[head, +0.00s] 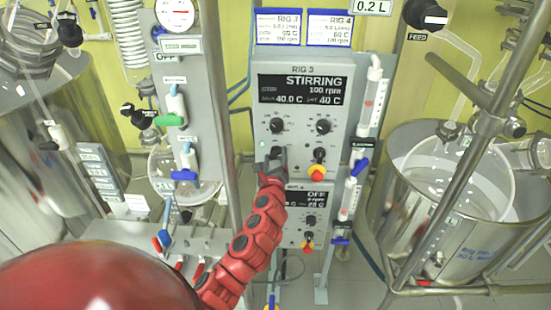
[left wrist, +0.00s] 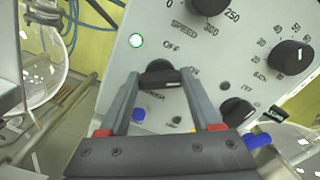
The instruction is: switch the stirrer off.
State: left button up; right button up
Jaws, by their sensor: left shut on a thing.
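The upper grey control box, marked RIG 3 (head: 345,115), has a screen (head: 303,89) reading STIRRING, 100 rpm, 40.0 C. My left gripper (head: 272,156) is at the lower left of this box's front. In the left wrist view, its two fingers (left wrist: 160,76) are closed around a black rotary switch (left wrist: 160,70), with the OFF label just above it. An ON label is partly hidden beside the right finger. A small green lamp (left wrist: 137,40) glows left of OFF. My right gripper is not in view.
The speed knob (left wrist: 208,3) is above the switch, and another black knob (left wrist: 236,110) is to its right. A red-and-yellow button (head: 317,171) sits right of my gripper. The RIG 4 box (head: 324,234) below reads OFF. A steel vessel (head: 395,235) stands at right.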

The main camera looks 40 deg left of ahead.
pick_arm(q)
jog(key=n+b, duration=0.4)
jog(key=n, duration=0.1)
jog(key=shift+a+f, duration=0.1)
jog(key=shift+f, duration=0.05)
jog(key=n+b, duration=0.3)
jog(key=n, duration=0.1)
jog(key=shift+f, duration=0.15)
jog(key=shift+n+b, duration=0.65)
jog(key=shift+n, duration=0.55)
jog(key=shift+r, duration=0.2)
jog(key=o, duration=1.4)
